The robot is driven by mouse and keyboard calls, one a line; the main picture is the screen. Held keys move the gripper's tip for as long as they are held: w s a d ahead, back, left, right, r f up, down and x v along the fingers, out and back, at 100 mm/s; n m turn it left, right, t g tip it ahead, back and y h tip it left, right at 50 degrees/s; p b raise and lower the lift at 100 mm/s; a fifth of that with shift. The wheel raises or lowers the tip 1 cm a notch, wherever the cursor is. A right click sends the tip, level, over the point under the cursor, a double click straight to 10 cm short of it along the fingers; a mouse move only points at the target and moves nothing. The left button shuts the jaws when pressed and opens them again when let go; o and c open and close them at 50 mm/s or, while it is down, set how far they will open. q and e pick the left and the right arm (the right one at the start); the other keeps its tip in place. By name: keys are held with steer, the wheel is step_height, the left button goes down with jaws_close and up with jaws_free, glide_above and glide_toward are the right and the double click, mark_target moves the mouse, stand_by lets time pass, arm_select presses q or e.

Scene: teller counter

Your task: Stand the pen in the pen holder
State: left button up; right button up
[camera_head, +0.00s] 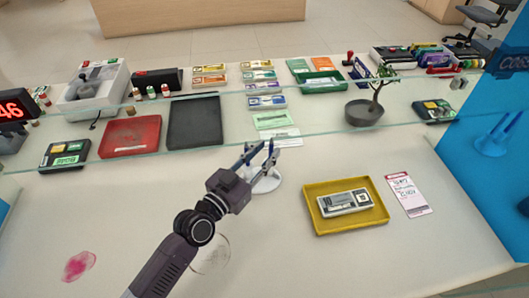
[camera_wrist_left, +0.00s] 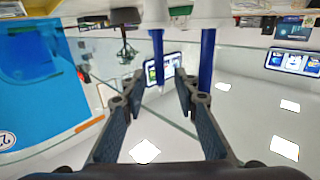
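My left gripper (camera_head: 258,148) reaches over the middle of the counter, at a white round-based holder (camera_head: 263,184). The left wrist view looks upside down. There, my open left gripper (camera_wrist_left: 158,78) has one blue pen-like stick (camera_wrist_left: 157,52) between its fingertips, with gaps visible on both sides. A second blue stick (camera_wrist_left: 207,60) shows beside the right finger. Both sticks meet white parts at the top of that view; I cannot tell which is the task's pen. A blue holder with a slim stick (camera_head: 490,146) stands on the blue surface at far right. My right gripper is not in view.
A clear glass panel's edge (camera_head: 340,130) crosses the counter near my gripper. A yellow tray (camera_head: 318,222) holding a banknote-like bundle (camera_head: 345,202) lies to the right, beside a paper slip (camera_head: 407,194). A potted plant (camera_head: 364,112) stands behind. The front left is mostly clear.

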arm_select(q)
steer(key=shift+s+a, duration=0.1)
steer(key=v, duration=1.1)
steer(key=shift+s+a, duration=0.15)
steer(key=shift+s, duration=0.2)
stand_by(0.4)
